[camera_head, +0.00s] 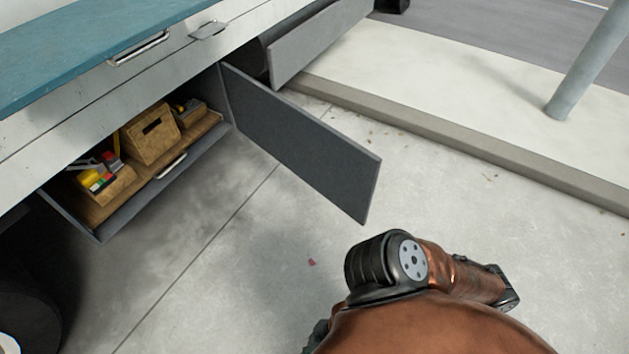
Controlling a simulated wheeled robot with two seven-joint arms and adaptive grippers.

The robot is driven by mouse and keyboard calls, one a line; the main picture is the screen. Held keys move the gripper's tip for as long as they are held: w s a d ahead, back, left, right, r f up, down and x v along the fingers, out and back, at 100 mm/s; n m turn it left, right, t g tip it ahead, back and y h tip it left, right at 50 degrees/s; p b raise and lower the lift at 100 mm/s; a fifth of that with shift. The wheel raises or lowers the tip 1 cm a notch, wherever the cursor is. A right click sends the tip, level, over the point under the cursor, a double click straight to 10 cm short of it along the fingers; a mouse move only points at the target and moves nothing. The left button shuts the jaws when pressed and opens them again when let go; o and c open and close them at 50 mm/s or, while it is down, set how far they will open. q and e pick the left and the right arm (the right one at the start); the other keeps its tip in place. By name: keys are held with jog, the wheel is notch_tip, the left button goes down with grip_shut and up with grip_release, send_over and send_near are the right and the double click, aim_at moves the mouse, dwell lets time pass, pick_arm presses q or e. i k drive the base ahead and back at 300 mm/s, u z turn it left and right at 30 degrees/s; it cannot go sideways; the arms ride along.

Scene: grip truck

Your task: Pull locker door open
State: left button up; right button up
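The locker under the white truck body is open at the left. Its dark grey door (305,145) stands swung outward from the locker's right edge, over the pavement. Inside is a pull-out drawer (130,212) with a metal handle (171,166), a wooden box (150,137) and several coloured tools (100,177). My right arm, copper and black, rises from the lower right, apart from the door in the picture. I cannot make out fingers at its dark far end. No gripper shows on the door or handle. My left gripper is out of view.
A second dark grey panel (318,40) sticks out farther along the truck. A kerb (450,135) runs across the upper right, with a grey pole (590,65) beyond it. A dark wheel (28,310) is at lower left. The pavement (230,260) between is clear.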

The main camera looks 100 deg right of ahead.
aim_at(341, 170)
jog(key=u, duration=0.15)
jog(key=k, duration=0.85)
jog(key=z, duration=1.45)
